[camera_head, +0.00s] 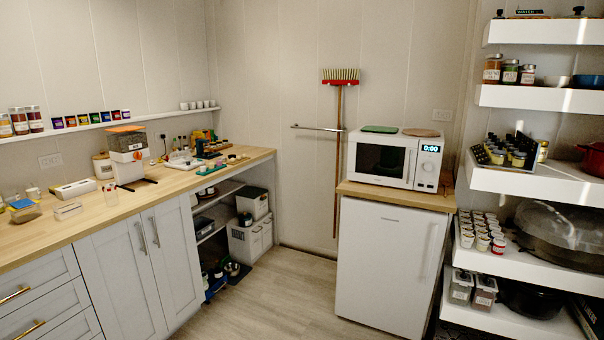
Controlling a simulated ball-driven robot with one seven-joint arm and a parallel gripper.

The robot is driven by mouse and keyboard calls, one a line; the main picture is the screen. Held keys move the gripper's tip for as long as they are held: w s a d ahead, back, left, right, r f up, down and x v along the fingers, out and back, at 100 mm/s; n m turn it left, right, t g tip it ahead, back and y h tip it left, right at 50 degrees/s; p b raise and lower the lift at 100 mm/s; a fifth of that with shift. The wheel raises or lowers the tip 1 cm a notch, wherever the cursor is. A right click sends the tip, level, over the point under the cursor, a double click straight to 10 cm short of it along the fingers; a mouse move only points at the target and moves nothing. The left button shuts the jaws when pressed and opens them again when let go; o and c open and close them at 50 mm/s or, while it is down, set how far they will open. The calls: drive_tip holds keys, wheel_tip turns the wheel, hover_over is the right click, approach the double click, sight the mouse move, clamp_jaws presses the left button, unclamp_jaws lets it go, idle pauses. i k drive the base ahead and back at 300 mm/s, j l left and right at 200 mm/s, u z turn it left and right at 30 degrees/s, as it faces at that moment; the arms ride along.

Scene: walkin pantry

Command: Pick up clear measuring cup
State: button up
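A small clear cup with faint reddish marks (110,194), which looks like the measuring cup, stands on the wooden counter (142,198) at the left. It is near the counter's front edge, in front of and to the left of a white and orange dispenser (127,155). It is small in view, so its handle and markings cannot be made out. My gripper and arm are not in view.
White boxes (75,189) lie left of the cup, and several small items crowd the counter's far end. Loaded shelves (540,180) line the right side. The floor (285,295) between is clear.

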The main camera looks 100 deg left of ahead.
sight(109, 187)
drive_tip(key=u, duration=3.95)
